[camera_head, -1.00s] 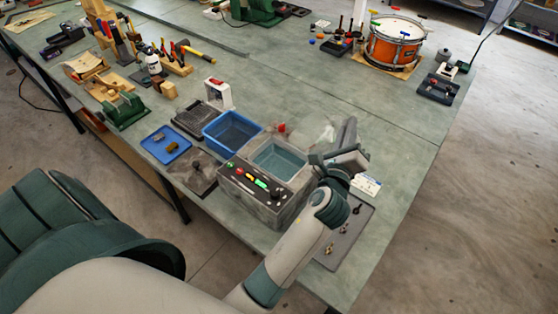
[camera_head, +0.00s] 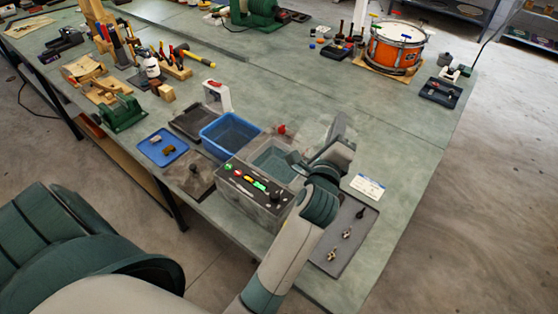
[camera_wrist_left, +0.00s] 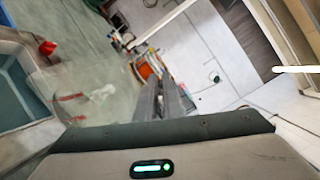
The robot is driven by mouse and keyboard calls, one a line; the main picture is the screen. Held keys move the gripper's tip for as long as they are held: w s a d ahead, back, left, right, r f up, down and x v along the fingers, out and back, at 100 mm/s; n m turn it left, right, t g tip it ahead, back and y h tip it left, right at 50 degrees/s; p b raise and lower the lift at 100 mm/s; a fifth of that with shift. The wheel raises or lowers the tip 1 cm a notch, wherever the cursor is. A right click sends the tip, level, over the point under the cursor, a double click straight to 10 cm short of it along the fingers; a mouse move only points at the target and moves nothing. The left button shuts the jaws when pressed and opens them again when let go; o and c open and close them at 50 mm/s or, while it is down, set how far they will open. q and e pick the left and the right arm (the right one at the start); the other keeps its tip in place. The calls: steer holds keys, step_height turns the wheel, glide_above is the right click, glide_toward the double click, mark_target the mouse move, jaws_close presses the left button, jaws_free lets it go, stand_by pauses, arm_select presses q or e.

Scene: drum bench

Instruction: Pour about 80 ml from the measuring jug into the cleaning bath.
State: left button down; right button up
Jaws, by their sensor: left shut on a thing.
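The cleaning bath (camera_head: 238,197) is a grey box with a row of coloured buttons on its front and an open basin of bluish liquid; its basin edge also shows at the left of the wrist view (camera_wrist_left: 38,118). The measuring jug (camera_head: 312,131) is clear and hard to make out, beside the far right of the basin. In the wrist view the see-through jug (camera_wrist_left: 98,95) with red marks is left of the fingers. My left gripper (camera_head: 338,140) is shut on the jug. The jug's tilt, its liquid level and any stream cannot be told. My right gripper is not in view.
A blue bin (camera_head: 228,133) stands left of the bath, with a blue tray (camera_head: 163,147) farther left. A grey mat (camera_head: 350,238) with small metal parts and a white card (camera_head: 367,186) lie to the right. The bench behind is clear up to the drum (camera_head: 396,48).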

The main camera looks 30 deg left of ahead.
mark_target(325, 119)
arm_select(q)
steer(key=shift+a, duration=0.25)
steer(key=shift+s+a+r+n+b, duration=0.1)
steer(key=shift+s+a+n+b, duration=0.1)
steer(key=shift+a+n+b, duration=0.4)
steer(key=shift+s, duration=0.1)
steer(key=shift+s+a+n, duration=0.1)
steer(key=shift+a+n, duration=0.3)
steer(key=shift+a, duration=0.05)
stand_by(0.8)
steer(key=shift+s+a+n+p, duration=0.1)
steer(key=shift+a+n+p, duration=0.2)
steer(key=shift+a+p, duration=0.15)
stand_by(1.0)
steer(key=shift+d, duration=0.1)
